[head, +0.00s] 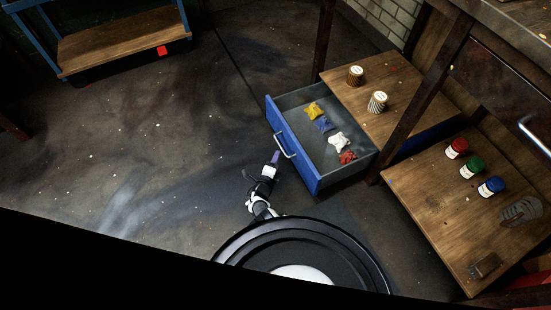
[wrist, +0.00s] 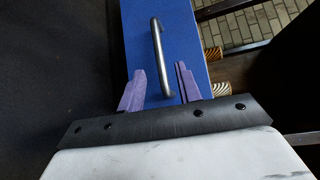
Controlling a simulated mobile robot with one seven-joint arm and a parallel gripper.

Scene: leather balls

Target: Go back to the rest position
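My gripper (head: 275,158) is in front of the blue drawer (head: 317,182), near its metal handle (head: 284,145) in the head view. In the wrist view, the two purple fingers of my gripper (wrist: 160,85) are apart, with the handle (wrist: 158,55) showing between and beyond them. I cannot tell whether the fingers touch the handle; they are not closed on it. The drawer stands pulled out. In it lie a yellow piece (head: 314,111), a blue piece (head: 325,125), a white piece (head: 339,141) and a red piece (head: 347,157).
A blue-framed cart (head: 120,40) is at the back left. The floor (head: 150,150) on the left is clear.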

